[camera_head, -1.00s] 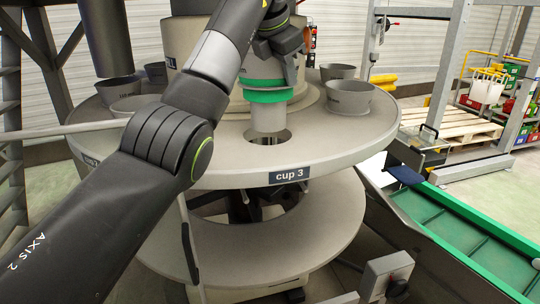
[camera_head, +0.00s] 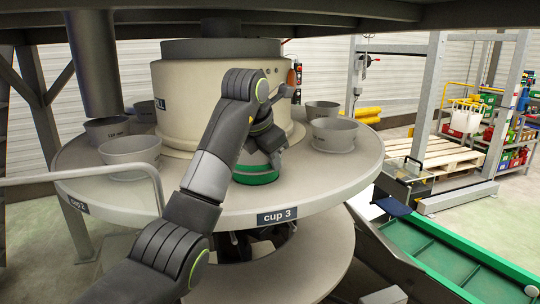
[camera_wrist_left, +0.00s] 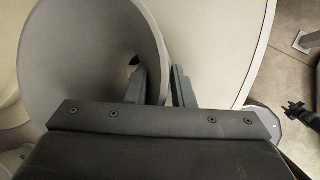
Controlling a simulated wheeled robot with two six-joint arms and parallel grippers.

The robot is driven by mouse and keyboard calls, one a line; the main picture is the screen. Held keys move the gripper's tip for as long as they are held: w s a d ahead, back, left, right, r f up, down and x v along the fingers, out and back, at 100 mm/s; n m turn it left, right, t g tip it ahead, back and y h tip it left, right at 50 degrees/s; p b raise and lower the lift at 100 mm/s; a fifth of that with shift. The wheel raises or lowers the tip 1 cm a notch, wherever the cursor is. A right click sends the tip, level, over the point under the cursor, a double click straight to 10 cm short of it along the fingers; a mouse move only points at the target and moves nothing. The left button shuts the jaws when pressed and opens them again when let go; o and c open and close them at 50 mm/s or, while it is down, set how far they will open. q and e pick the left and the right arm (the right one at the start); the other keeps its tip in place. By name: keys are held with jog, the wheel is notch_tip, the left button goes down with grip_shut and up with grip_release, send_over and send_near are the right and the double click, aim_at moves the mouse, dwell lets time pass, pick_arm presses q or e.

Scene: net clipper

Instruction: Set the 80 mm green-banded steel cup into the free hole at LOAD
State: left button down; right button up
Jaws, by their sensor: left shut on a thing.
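The green-banded steel cup (camera_head: 256,175) is at the front of the round table (camera_head: 330,178), above the "cup 3" label. Its green band is close to the table top and its lower part is out of sight. My left arm hides its upper part and the hole, so I cannot tell whether it rests fully. My left gripper (camera_head: 274,156) is shut on the cup at its upper edge. In the left wrist view the cup (camera_wrist_left: 75,50) opens wide, with one finger inside its wall and one outside.
Two grey cups stand at the right of the table, the nearer one (camera_head: 334,135) large. More grey cups (camera_head: 130,153) stand at the left. A beige drum (camera_head: 205,90) rises in the middle. A rail (camera_head: 90,178) crosses the left side. A green conveyor (camera_head: 440,250) lies at the lower right.

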pick_arm(q)
jog(key=shift+r, duration=0.1)
jog(key=c, duration=1.2)
grip_release()
jog(key=shift+s, duration=0.1)
jog(key=shift+c, duration=0.2)
jog(key=b+v, duration=0.2)
jog(key=v, duration=0.1)
jog(key=shift+s+a+r, duration=0.1)
jog(key=shift+s+r, duration=0.05)
jog(key=shift+r, duration=0.15)
jog(key=b+v, duration=0.8)
jog(key=b, duration=0.2)
jog(key=shift+s, duration=0.1)
